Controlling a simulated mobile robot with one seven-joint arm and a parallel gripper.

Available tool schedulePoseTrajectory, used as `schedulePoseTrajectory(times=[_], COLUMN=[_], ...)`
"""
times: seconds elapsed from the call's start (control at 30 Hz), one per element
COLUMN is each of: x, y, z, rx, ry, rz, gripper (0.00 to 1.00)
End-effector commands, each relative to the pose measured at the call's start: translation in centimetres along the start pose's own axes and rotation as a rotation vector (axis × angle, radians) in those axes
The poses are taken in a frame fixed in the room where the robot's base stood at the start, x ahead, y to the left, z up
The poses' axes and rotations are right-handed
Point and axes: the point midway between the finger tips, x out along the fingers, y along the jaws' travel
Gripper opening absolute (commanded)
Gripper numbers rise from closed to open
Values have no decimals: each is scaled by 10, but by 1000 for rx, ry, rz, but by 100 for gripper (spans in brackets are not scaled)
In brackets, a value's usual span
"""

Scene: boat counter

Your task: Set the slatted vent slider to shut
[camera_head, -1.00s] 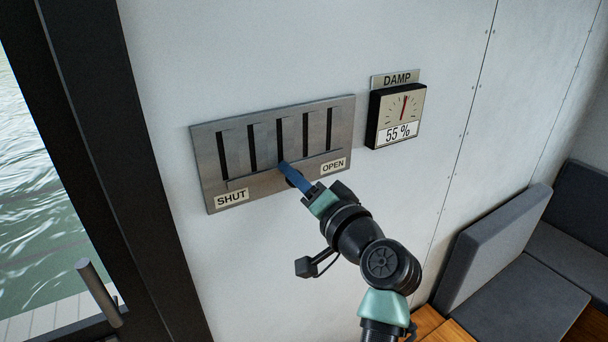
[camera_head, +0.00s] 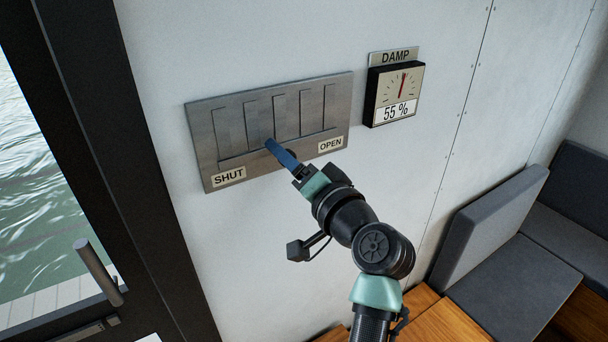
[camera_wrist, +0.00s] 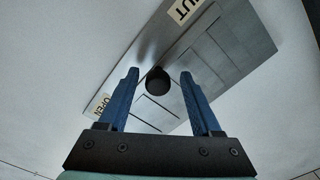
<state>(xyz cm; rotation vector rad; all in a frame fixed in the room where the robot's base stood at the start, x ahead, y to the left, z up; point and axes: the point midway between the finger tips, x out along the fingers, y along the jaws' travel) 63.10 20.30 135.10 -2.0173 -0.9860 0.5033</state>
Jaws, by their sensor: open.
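The slatted vent (camera_head: 262,158) is a grey metal panel on the white wall, with a SHUT label (camera_head: 229,176) at its lower left and an OPEN label (camera_head: 330,144) at its lower right. Its slats (camera_head: 258,122) cover the slots, and no dark gaps show. The black slider knob (camera_wrist: 158,80) stands between my blue fingers in the wrist view, with a visible gap on each side. In the head view the knob is mostly hidden behind the fingers. My gripper (camera_head: 270,146) is open at the panel's lower edge, between the two labels.
A DAMP gauge (camera_head: 394,95) reading 55 % hangs right of the panel. A dark door frame (camera_head: 115,150) and a handle (camera_head: 98,271) are at the left. Grey seat cushions (camera_head: 490,235) are at the lower right. The wall below the panel is clear.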

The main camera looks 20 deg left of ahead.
Motion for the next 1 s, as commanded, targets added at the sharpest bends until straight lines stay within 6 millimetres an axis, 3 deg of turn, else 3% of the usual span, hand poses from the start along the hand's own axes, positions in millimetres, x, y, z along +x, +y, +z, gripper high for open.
schedulePoseTrajectory(times=[0.53,0.7,1.0], x=[-107,-121,-124], y=[3,1,0], z=[2,1,1], rx=[-1,1,1], ry=[3,-1,-2], rz=[1,1,0], gripper=[66,66,66])
